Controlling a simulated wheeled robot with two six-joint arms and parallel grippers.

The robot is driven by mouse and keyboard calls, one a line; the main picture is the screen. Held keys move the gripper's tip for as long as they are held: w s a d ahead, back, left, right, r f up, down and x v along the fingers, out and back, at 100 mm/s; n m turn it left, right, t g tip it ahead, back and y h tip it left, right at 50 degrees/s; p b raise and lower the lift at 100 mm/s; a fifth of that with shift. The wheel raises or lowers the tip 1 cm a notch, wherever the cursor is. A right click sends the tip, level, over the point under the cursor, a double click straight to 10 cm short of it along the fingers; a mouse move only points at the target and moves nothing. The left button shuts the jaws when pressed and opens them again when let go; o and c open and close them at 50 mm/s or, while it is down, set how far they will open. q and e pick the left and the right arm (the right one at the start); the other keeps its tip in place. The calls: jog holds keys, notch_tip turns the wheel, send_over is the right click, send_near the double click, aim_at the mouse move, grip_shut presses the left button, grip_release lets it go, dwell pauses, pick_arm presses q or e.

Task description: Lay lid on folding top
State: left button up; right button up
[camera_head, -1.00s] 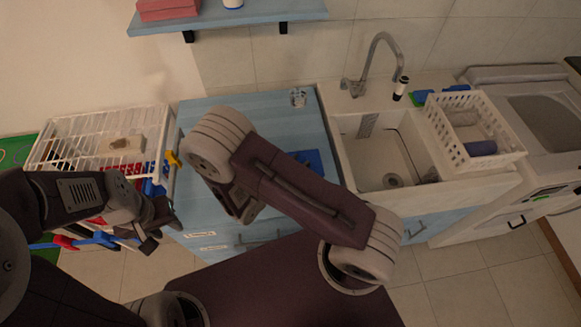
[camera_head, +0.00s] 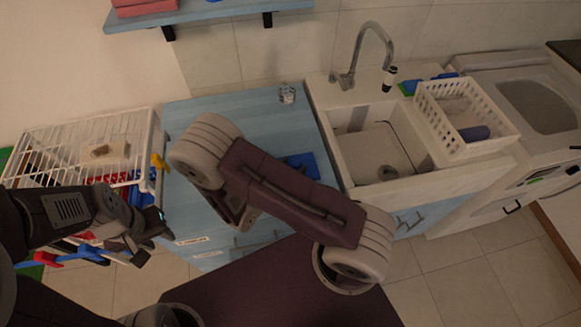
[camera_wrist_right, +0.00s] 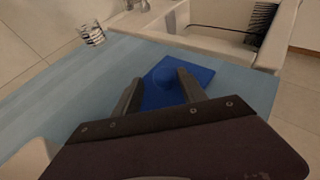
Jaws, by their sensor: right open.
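I cannot tell whether this is the lid. My right gripper (camera_wrist_right: 159,92) is open and empty, its fingers spread over the near part of the blue piece. In the head view my right arm hides that gripper. A white wire rack top (camera_head: 75,150) at the left may be the folding top. My left gripper (camera_head: 148,240) hangs in front of the rack; its opening is unclear.
A small clear glass (camera_head: 287,93) stands at the counter's back edge, also in the wrist view (camera_wrist_right: 92,34). A sink (camera_head: 375,155) and a white basket (camera_head: 465,120) are to the right. The counter (camera_head: 230,110) has free room around the blue piece.

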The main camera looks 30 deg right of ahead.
jog(key=shift+d+r, duration=0.1)
jog(key=shift+r, duration=0.25)
jog(key=v, duration=1.2)
jog(key=shift+f, duration=0.1)
jog(key=s+d+m+g, duration=0.1)
jog(key=m+g, duration=0.1)
jog(key=s+d+m+g, duration=0.1)
jog(key=d+m, duration=0.1)
jog(key=s+d+m+g+y, duration=0.1)
jog(key=g, duration=0.1)
jog(key=shift+s+d+f+m+g, duration=0.15)
jog(key=shift+s+d+m+g, duration=0.15)
jog(key=shift+m, duration=0.1)
jog(key=m+g+y, duration=0.1)
jog(key=s+m+g, duration=0.1)
jog(key=m, duration=0.1)
jog(key=s+d+m+y, duration=0.1)
jog(key=shift+s+d+f+m+g+y, duration=0.15)
jog(key=shift+f+m+g+y, duration=0.15)
jog(key=shift+g, duration=0.1)
jog(key=w+r+m+y, duration=0.1)
jog(key=m+y, duration=0.1)
jog(key=m, duration=0.2)
jog(key=w+r+m+t+y, duration=0.1)
jog(key=m+y, duration=0.2)
jog(key=m, duration=0.2)
jog(key=w+r+m+t+y, duration=0.1)
jog(key=m+y, duration=0.2)
jog(key=m, duration=0.2)
jog(key=shift+d, duration=0.2)
